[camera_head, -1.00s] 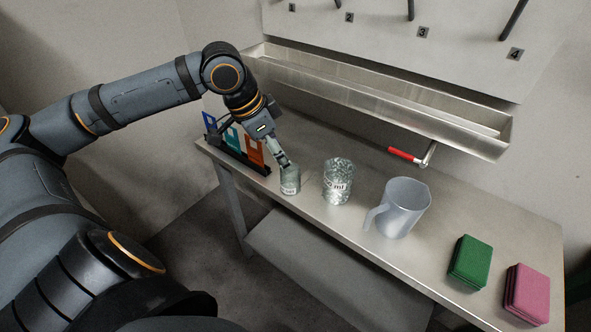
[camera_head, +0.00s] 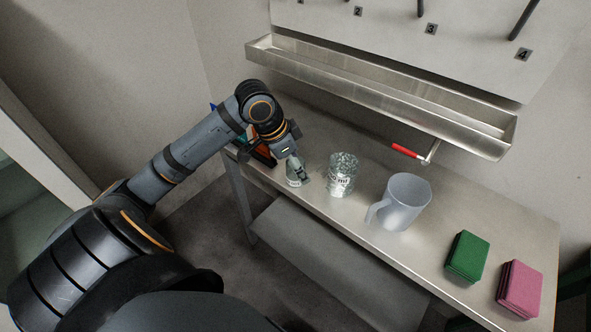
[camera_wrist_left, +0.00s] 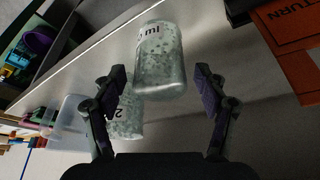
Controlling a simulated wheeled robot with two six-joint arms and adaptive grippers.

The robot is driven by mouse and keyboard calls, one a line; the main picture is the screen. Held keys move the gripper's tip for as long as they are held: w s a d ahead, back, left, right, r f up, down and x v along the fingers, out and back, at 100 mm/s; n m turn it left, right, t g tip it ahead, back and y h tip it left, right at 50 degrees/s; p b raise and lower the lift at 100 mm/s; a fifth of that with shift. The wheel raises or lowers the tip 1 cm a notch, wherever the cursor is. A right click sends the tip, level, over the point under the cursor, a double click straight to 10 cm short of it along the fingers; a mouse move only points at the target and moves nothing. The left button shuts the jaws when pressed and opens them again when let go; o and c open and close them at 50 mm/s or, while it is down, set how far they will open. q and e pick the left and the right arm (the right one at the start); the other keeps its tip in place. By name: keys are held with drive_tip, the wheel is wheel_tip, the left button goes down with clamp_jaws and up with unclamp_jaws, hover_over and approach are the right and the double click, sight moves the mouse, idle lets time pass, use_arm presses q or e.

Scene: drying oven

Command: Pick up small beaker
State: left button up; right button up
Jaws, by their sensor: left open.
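The small glass beaker (camera_head: 293,178) stands upright near the left end of the metal table, partly hidden by my left gripper. My left gripper (camera_head: 300,167) is open at the beaker, its fingers slanting down. In the left wrist view the small beaker (camera_wrist_left: 160,62), with a "ml" marking, shows between the two open fingers of my left gripper (camera_wrist_left: 161,80). Gaps show on both sides, and neither finger is seen closed on it. A larger beaker (camera_head: 341,175) stands just to the right; it also shows in the wrist view (camera_wrist_left: 127,120), partly behind a finger. My right gripper is not in view.
A plastic jug (camera_head: 404,203), a green sponge stack (camera_head: 467,257) and a pink one (camera_head: 520,288) stand further right on the table (camera_head: 335,218). Coloured binders (camera_head: 262,153) are close on the left. A metal trough (camera_head: 385,95) hangs behind.

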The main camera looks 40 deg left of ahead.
use_arm(q)
drive_tip(key=x, duration=0.2)
drive_tip(key=shift+w+d+f, duration=0.1)
drive_tip(key=shift+f, duration=0.35)
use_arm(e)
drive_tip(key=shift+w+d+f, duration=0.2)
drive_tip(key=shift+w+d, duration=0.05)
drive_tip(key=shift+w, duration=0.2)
use_arm(q)
drive_tip(key=shift+c, duration=0.4)
drive_tip(key=c, duration=1.3)
wheel_tip(320, 180, up, 5)
drive_tip(key=p, duration=0.5)
drive_tip(key=s+d+r+p, duration=0.3)
drive_tip(key=s+p, duration=0.3)
drive_tip(key=p, duration=0.2)
drive_tip(key=s+d+r+p, duration=0.4)
drive_tip(key=s+r+p, duration=0.1)
drive_tip(key=p, duration=0.3)
drive_tip(key=shift+s+p, duration=0.35)
drive_tip(key=shift+s, duration=0.2)
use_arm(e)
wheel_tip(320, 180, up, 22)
